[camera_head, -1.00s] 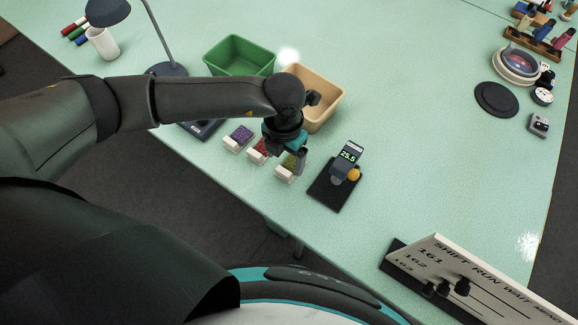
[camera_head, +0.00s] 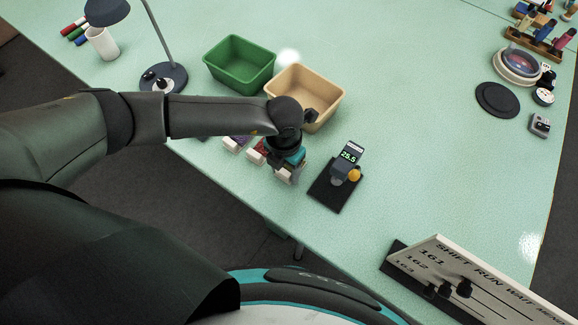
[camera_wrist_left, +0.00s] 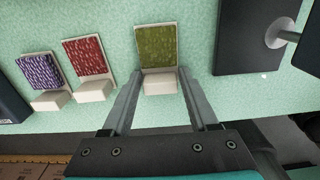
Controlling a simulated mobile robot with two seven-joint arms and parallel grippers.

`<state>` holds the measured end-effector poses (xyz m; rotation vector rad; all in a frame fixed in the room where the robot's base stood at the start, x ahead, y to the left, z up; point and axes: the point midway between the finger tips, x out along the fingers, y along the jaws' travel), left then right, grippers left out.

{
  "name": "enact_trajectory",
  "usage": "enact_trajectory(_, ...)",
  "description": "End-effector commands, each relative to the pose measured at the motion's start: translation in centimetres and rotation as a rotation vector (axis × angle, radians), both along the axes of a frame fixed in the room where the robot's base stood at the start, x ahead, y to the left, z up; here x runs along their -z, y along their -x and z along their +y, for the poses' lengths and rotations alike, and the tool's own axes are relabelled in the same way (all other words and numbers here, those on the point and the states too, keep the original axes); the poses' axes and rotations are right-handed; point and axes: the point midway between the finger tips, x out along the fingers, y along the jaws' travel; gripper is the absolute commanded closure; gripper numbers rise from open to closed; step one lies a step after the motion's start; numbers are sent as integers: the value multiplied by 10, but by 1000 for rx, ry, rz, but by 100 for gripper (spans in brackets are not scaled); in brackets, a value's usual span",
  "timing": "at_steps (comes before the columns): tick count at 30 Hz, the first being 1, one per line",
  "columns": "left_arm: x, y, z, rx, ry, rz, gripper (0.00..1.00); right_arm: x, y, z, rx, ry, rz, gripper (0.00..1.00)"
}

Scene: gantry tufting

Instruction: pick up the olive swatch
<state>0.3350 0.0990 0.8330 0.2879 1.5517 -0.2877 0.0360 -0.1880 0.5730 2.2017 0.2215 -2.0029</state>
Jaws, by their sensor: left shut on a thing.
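The olive swatch (camera_wrist_left: 157,47) is a fuzzy olive-green patch on a cream backing with a thick cream block at its near end. It lies at the table's front edge. My left gripper (camera_wrist_left: 160,82) points down with its fingers shut on either side of the cream block. In the head view the left gripper (camera_head: 286,176) and wrist cover most of the swatch, and a bit of the cream block shows. My right gripper is not in view.
A red swatch (camera_wrist_left: 88,60) and a purple swatch (camera_wrist_left: 40,74) lie to the left. A dark gauge stand (camera_head: 330,192) reading 25.5 is close on the right. Green (camera_head: 240,64) and tan (camera_head: 303,96) bins stand behind. The table right of them is largely clear.

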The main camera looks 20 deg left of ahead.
Motion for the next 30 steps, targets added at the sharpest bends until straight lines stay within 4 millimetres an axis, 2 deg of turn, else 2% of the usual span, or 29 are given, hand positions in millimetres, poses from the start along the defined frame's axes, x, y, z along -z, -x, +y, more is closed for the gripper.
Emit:
enact_trajectory(1, 0, 0, 0, 0, 0, 0, 53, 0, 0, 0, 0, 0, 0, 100)
enact_trajectory(12, 0, 0, 0, -1, 0, 0, 95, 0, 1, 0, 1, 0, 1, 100)
enact_trajectory(14, 0, 0, 0, -1, -1, 0, 100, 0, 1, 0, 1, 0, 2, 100)
enact_trajectory(23, -2, 0, 0, -1, -1, 0, 100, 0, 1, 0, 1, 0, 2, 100)
enact_trajectory(26, -7, 0, 0, 0, 0, -1, 100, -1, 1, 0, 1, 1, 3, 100)
enact_trajectory(30, -24, -1, 0, -1, 3, -1, 100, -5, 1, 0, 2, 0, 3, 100)
